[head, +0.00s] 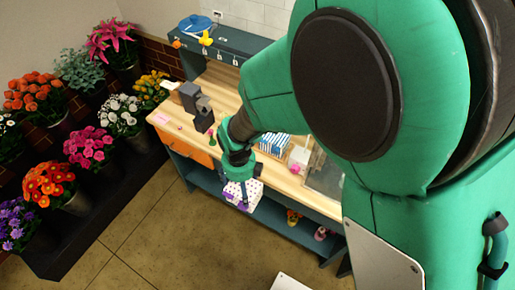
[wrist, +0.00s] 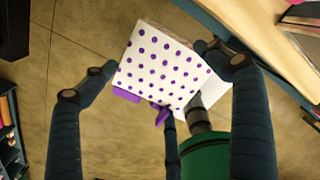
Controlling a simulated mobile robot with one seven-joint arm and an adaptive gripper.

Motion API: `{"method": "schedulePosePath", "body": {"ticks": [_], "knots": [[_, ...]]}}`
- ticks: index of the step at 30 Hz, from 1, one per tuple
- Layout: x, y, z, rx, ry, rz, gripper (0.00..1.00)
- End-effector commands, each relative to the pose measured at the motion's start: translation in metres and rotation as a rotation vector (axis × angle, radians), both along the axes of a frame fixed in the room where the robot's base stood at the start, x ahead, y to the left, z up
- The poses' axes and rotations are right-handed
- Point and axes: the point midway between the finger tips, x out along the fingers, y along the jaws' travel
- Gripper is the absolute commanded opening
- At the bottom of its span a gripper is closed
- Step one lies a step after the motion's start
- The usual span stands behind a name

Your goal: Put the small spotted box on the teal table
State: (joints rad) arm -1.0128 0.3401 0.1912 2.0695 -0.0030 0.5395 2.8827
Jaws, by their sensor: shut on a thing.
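The small spotted box (head: 249,188) is white with purple dots and hangs in front of the bench's front edge, over the floor. In the wrist view the box (wrist: 160,62) is tilted, with a purple part at its lower edge and an open white flap or side at right. My gripper (wrist: 167,66) is shut on it, a dark finger at each side. In the head view my gripper (head: 240,178) points down with the box below it. The workbench (head: 163,118) has a light wooden top and a dark teal frame; I cannot tell whether it is the teal table.
Potted flowers (head: 85,147) stand on a dark stepped stand at left. A grey device (head: 195,103), a striped item (head: 273,145) and a pink item (head: 295,168) are on the bench top. A lower teal shelf (head: 276,214) holds small items. The floor (head: 150,225) in front is clear.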

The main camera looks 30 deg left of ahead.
Motion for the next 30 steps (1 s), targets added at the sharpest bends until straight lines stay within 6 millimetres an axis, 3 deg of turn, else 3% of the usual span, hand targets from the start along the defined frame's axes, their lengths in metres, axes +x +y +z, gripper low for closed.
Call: {"method": "schedulePosePath", "body": {"ticks": [6, 19, 23, 30], "knots": [[-0.015, -0.008, -0.009, 0.003, -0.002, -0.05, 0.29], [-0.014, -0.009, -0.01, 0.003, -0.002, -0.054, 0.29], [-0.007, -0.009, -0.01, 0.001, 0.0, -0.055, 0.29], [0.03, -0.009, -0.01, 0.002, -0.002, -0.058, 0.29]]}}
